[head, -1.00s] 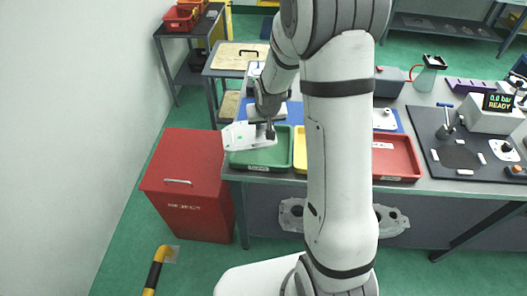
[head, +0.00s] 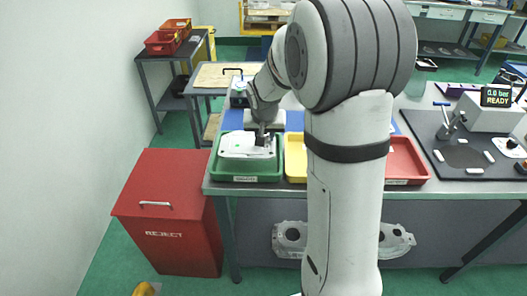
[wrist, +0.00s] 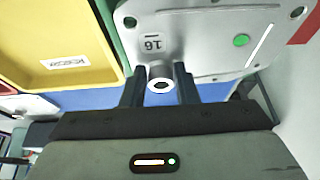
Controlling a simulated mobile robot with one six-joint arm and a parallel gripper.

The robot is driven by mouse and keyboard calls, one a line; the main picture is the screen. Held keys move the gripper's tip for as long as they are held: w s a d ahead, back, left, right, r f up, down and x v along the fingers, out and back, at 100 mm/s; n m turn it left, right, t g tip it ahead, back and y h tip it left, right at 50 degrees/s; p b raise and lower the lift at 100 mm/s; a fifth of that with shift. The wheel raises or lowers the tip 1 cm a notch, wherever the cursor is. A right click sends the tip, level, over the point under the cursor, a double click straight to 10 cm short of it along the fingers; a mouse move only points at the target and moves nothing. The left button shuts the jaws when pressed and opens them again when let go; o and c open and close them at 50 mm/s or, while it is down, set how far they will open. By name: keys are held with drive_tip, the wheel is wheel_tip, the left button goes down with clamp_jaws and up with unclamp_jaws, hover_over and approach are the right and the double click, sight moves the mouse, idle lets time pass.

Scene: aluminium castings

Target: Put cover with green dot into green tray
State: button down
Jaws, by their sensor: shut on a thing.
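The silver-white cover (head: 240,147) is in my gripper, over or within the green tray (head: 250,178) in the head view. I cannot tell whether it touches the tray floor. In the wrist view the cover (wrist: 205,50) shows a green dot (wrist: 241,40), the number 16 and holes near its edge. My gripper (wrist: 160,84) is shut on a round boss at the cover's edge; it also shows in the head view (head: 263,137). A strip of the green tray's rim (wrist: 110,22) shows beside the cover in the wrist view.
A yellow tray (head: 294,166) stands right beside the green tray, and a red tray (head: 405,164) lies further right, partly behind my arm. A red reject bin (head: 170,210) stands on the floor left of the bench. A blue mat (head: 232,118) lies behind the trays.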

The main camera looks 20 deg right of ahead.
sight(265, 148)
wheel_tip(265, 148, down, 5)
drive_tip(key=shift+f, duration=0.15)
idle(0.3)
drive_tip(key=c, duration=1.6)
unclamp_jaws()
drive_tip(key=shift+f, duration=0.15)
drive_tip(key=o, duration=0.5)
